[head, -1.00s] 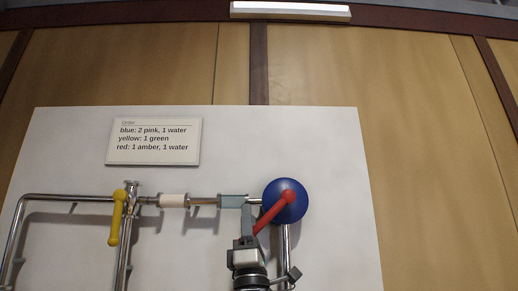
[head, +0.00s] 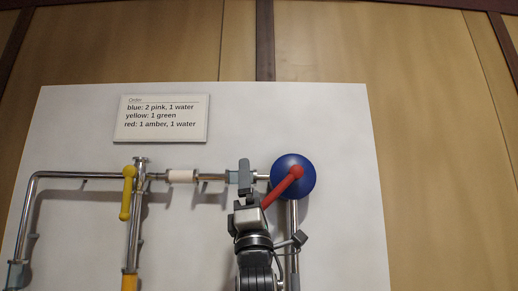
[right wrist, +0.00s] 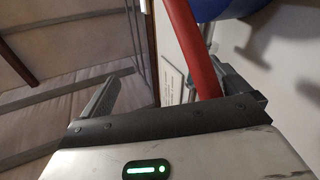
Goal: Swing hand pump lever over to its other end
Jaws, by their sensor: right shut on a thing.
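The hand pump has a blue round body (head: 283,187) on the white panel, with a red lever (head: 282,187) across its front. The lever runs from the hub down and left to my right gripper (head: 250,190), which comes up from below. In the right wrist view the red lever (right wrist: 196,45) passes between the fingers of my right gripper (right wrist: 175,90), nearer the right one. The gripper is shut on the lever, whose lower end it hides. The blue body (right wrist: 225,8) shows at that view's top edge. My left gripper is not in view.
A yellow handle (head: 127,195) hangs on the pipework at left. A horizontal pipe with a white sleeve (head: 182,176) runs toward the pump, and a vertical pipe (head: 294,225) drops below it. An order card (head: 161,119) is above. The panel right of the pump is bare.

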